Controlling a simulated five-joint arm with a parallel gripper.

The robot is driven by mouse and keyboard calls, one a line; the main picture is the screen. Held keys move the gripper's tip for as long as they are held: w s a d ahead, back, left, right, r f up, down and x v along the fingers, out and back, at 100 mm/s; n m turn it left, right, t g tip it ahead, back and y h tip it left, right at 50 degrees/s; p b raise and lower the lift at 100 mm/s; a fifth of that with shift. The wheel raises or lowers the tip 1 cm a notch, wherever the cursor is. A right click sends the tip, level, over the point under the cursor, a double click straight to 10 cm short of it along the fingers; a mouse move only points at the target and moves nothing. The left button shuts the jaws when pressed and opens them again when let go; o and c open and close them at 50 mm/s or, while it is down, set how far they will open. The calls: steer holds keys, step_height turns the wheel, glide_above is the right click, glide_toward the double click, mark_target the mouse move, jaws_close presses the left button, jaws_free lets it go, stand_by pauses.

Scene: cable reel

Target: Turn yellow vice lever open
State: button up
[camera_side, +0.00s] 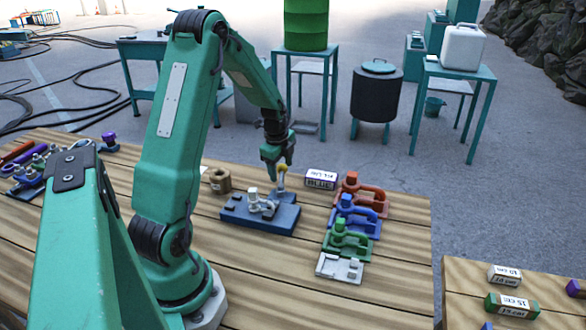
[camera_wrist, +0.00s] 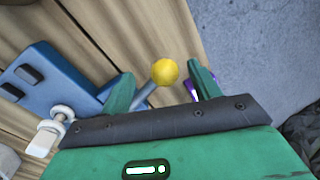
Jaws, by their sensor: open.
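The yellow ball knob of the vice lever (camera_wrist: 165,72) sits on a grey rod in the wrist view, between my two fingers and a little beyond their tips. It also shows in the side view (camera_side: 282,168), just under my gripper. The blue vice base (camera_side: 233,213) lies on the wooden table, with pale fittings on top; part of it shows at the left of the wrist view (camera_wrist: 55,80). My gripper (camera_side: 283,163) points down over the right part of the vice. In the wrist view its green fingers (camera_wrist: 160,80) are apart, one on each side of the lever.
A labelled box (camera_side: 321,179) and a brown ring (camera_side: 220,181) lie near the vice. The table's front middle is clear.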

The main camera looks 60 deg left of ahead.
steer(key=shift+c, duration=0.4)
jaws_close()
steer(key=shift+s, duration=0.1)
steer(key=s+n, duration=0.1)
steer(key=n, duration=0.1)
steer(key=s+n, duration=0.1)
steer(key=n, duration=0.1)
steer(key=shift+s+a, duration=0.2)
steer(key=shift+a, duration=0.1)
steer(key=shift+s+d+n, duration=0.1)
steer(key=shift+s+n, duration=1.05)
steer(key=shift+n, duration=0.45)
steer(key=shift+o, duration=0.4)
jaws_free()
